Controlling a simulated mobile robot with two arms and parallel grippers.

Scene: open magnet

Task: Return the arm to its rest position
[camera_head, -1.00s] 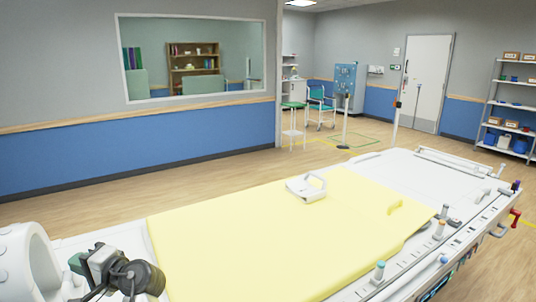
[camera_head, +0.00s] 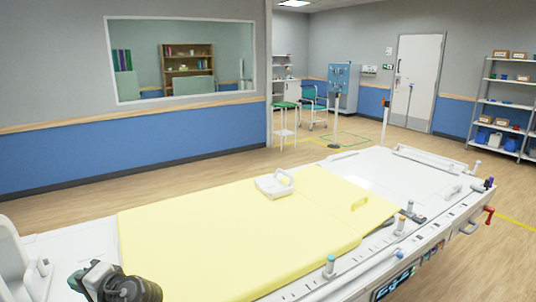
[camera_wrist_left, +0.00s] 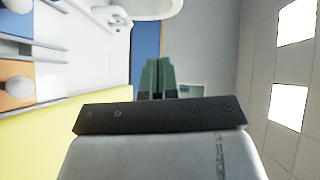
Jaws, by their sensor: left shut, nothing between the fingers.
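My left gripper (camera_head: 76,280) is at the bottom left of the head view, near the yellow-padded bed's near left end. Its dark wrist is beside it and the lower arm is cut off by the frame edge. In the left wrist view its green fingers (camera_wrist_left: 157,78) are together with nothing between them. My right gripper is in neither view.
A bed with a yellow pad (camera_head: 230,235) fills the foreground. A white handled piece (camera_head: 274,184) lies on it. Rails and knobs line its right edge. White curved equipment (camera_head: 12,262) stands at the left edge. Open floor (camera_head: 110,190) lies behind the bed.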

